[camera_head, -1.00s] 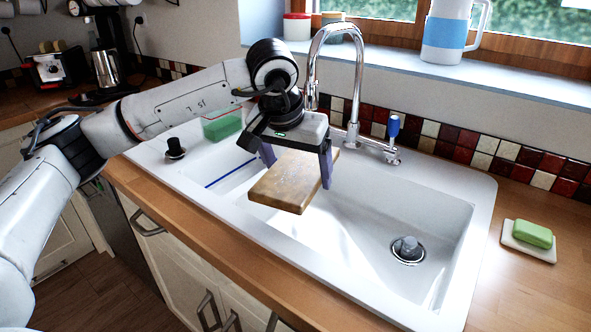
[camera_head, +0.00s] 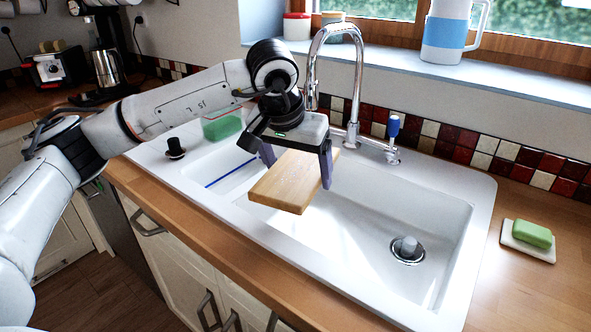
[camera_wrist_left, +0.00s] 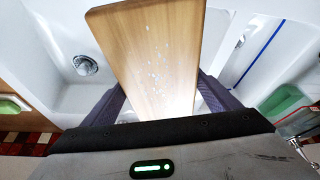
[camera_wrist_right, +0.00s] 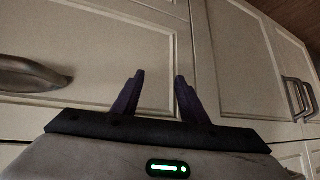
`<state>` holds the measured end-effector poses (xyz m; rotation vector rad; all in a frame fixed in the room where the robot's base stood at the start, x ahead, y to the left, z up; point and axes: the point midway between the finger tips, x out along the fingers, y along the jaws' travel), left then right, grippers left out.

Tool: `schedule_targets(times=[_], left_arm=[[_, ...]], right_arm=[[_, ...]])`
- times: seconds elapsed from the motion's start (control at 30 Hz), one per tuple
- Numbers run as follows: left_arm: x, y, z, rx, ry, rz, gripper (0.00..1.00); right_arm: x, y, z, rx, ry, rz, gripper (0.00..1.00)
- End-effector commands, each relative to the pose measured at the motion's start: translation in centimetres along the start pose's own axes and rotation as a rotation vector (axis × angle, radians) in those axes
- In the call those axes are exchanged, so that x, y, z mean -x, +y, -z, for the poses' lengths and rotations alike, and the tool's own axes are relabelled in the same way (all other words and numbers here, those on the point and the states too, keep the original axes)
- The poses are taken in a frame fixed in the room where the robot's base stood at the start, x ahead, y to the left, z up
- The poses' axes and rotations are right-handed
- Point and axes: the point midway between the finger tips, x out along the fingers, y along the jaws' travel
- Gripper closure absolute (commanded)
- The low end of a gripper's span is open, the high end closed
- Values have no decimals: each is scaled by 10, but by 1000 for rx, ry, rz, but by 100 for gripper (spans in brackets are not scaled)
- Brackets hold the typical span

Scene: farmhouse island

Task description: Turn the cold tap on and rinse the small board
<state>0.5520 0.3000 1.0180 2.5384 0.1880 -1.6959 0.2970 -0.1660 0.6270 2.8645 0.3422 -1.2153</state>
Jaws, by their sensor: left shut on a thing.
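I cannot make out a water stream. The blue-topped cold handle (camera_head: 393,127) stands upright right of the spout. My right gripper (camera_wrist_right: 158,80) is open and empty before cabinet doors.
The white sink (camera_head: 440,215) has a plug (camera_head: 407,248) in its right basin. A green soap (camera_head: 532,233) lies on a dish at right. A jug (camera_head: 447,32) stands on the sill.

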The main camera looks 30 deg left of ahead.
Motion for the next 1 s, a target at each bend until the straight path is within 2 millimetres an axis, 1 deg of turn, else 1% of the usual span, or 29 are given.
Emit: schedule_targets(times=[0.27, 1.0], left_arm=[[2, -2, -2, 2, 3, -1, 51], [20, -33, -49, 2, 2, 0, 51]], right_arm=[[-1, 0, -1, 0, 0, 0, 61], [-12, 2, -12, 0, 0, 0, 61]])
